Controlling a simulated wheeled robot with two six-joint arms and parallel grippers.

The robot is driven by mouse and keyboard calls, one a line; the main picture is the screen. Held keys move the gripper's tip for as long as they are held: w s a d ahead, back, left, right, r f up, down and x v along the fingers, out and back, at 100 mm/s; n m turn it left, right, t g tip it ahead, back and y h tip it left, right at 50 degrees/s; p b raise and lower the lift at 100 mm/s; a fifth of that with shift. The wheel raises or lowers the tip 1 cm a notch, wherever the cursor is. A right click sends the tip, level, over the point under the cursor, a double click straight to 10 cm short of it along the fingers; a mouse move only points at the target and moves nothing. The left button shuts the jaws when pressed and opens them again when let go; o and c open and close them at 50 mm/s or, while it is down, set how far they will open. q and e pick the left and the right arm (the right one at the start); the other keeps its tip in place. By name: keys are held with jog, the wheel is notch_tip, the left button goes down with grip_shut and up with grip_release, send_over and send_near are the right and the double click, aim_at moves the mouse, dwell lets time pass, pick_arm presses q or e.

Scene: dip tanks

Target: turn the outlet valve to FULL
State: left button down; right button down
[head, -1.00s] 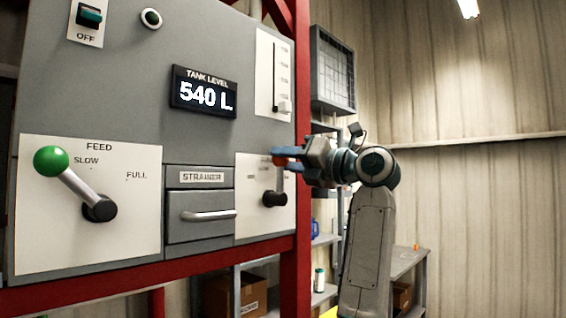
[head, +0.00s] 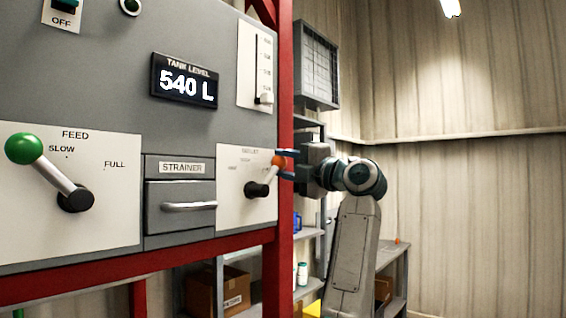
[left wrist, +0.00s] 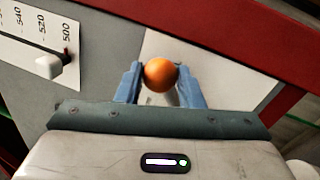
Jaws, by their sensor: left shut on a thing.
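The outlet valve is a lever on a white plate (head: 235,205) at the right of the grey panel. Its dark hub (head: 256,190) and short arm tilt up and to the right, ending in an orange knob (head: 278,160). The plate's small labels are too blurred to read. My left gripper (head: 286,163) reaches the knob from the right, its blue fingers shut around it. In the left wrist view the orange knob (left wrist: 160,74) sits between the two fingers. My right gripper is not in view.
A feed lever with a green knob (head: 25,148) is at the left, near SLOW. The strainer drawer (head: 180,207) is between the levers. A display (head: 184,81) reads 540 L. A red frame post (head: 284,110) stands beside the outlet plate. Shelves stand behind.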

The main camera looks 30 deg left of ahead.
pick_arm(q)
jog(key=shift+w+f+m, duration=0.1)
jog(key=shift+f+m, duration=0.1)
jog(key=shift+m, duration=0.1)
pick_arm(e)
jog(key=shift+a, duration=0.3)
pick_arm(q)
jog(key=c, duration=1)
grip_release()
jog(key=shift+d, duration=0.1)
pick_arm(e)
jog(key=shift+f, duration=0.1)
pick_arm(q)
jog(key=b+v, duration=0.4)
jog(key=v, duration=0.6)
jog(key=shift+d+b, duration=0.3)
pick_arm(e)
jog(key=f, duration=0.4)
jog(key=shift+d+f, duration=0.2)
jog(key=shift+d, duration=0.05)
pick_arm(q)
jog(key=shift+f, duration=0.1)
